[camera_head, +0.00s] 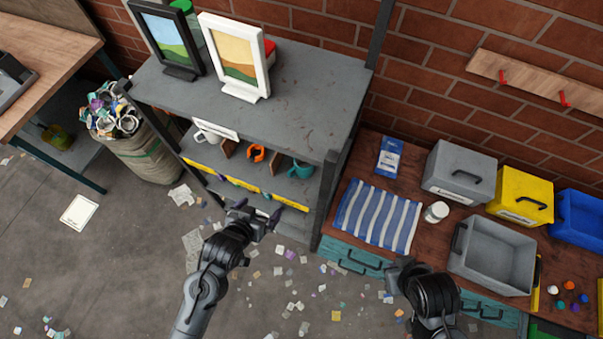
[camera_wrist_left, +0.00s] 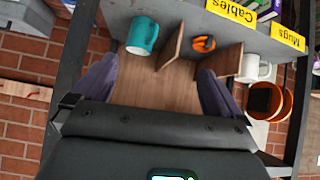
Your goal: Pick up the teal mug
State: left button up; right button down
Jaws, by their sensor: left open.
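The teal mug (camera_head: 300,169) stands on the shelf unit's middle level, at the right end behind the yellow label strip. It also shows in the left wrist view (camera_wrist_left: 142,36), at the top left of centre, in a bay beside a wooden divider (camera_wrist_left: 172,46). My left gripper (camera_head: 257,209) is in front of the shelf, below and left of the mug in the head view. Its dark purple fingers (camera_wrist_left: 158,75) are spread apart and empty, with the mug beyond them and not touched. My right gripper (camera_head: 405,272) is by the workbench drawers; its fingers cannot be made out.
An orange mug (camera_head: 256,153) and a white mug (camera_head: 207,137) share the shelf, parted by wooden dividers. The shelf's grey top board (camera_head: 290,103) overhangs them and carries two picture frames. A dark post stands right of the teal mug. Scraps litter the floor.

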pick_arm(q)
jog(key=w+d+f+t+h+b, duration=0.1)
jog(key=w+d+f+t+b, duration=0.1)
jog(key=w+d+f+b, duration=0.3)
jog(key=m+t+h+b, duration=0.1)
jog(key=m+h+b, duration=0.1)
jog(key=b, duration=0.3)
send_near(300, 168)
jog(key=w, duration=0.2)
jog(key=shift+d+b+x, duration=0.15)
jog(key=shift+b+x, duration=0.15)
jog(key=shift+x, duration=2.6)
jog(key=shift+d+b+x, duration=0.15)
jog(key=shift+b+x, duration=0.15)
jog(key=shift+x, duration=2.6)
pick_arm(e)
notch_tip(300, 168, down, 13)
pick_arm(q)
jog(key=shift+s+r, duration=0.1)
pick_arm(e)
jog(key=shift+f, duration=0.1)
pick_arm(q)
jog(key=c, duration=1.1)
pick_arm(e)
jog(key=shift+a, duration=0.15)
